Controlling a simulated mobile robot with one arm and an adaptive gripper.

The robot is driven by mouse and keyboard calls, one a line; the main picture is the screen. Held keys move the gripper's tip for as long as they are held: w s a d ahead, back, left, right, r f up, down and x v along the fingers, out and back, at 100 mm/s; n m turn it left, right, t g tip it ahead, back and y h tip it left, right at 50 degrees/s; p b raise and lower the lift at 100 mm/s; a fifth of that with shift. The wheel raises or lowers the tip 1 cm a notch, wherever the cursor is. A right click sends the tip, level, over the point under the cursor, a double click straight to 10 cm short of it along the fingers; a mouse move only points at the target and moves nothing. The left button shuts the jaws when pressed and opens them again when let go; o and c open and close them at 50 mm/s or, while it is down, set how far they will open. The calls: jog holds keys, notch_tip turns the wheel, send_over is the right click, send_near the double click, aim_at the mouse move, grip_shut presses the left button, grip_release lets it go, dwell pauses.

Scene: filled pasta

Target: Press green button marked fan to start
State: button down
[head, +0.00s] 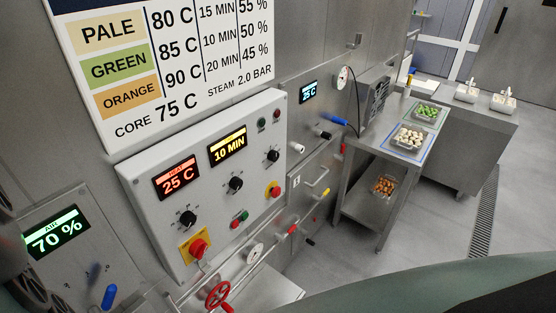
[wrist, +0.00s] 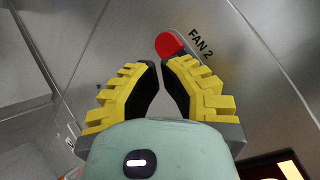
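In the wrist view, a red button (wrist: 169,44) sits on a grey metal plate beside the printed label FAN 2 (wrist: 200,44). No green button shows there; the right finger covers part of the button's mount. My gripper (wrist: 159,65), with yellow and black fingers, has its tips nearly together just below the red button, with nothing between them. Whether the tips touch the plate I cannot tell.
The panel also bears a heat display (head: 177,178), a timer display (head: 227,146), dark knobs and a red emergency button (head: 198,248). A red valve wheel (head: 218,295) stands below it. A steel table (head: 388,150) with trays is at right, with open floor in front.

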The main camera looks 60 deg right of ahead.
jog(key=shift+w, duration=0.1)
dwell(1.4)
jog(key=shift+w+d, duration=0.1)
jog(key=shift+w, duration=0.3)
jog(key=shift+w+b, duration=0.3)
jog(key=shift+w, duration=0.15)
dwell(0.6)
jog(key=shift+s, duration=0.9)
jog(key=s, duration=0.5)
jog(key=shift+a+b, duration=0.3)
jog(key=shift+b, duration=0.1)
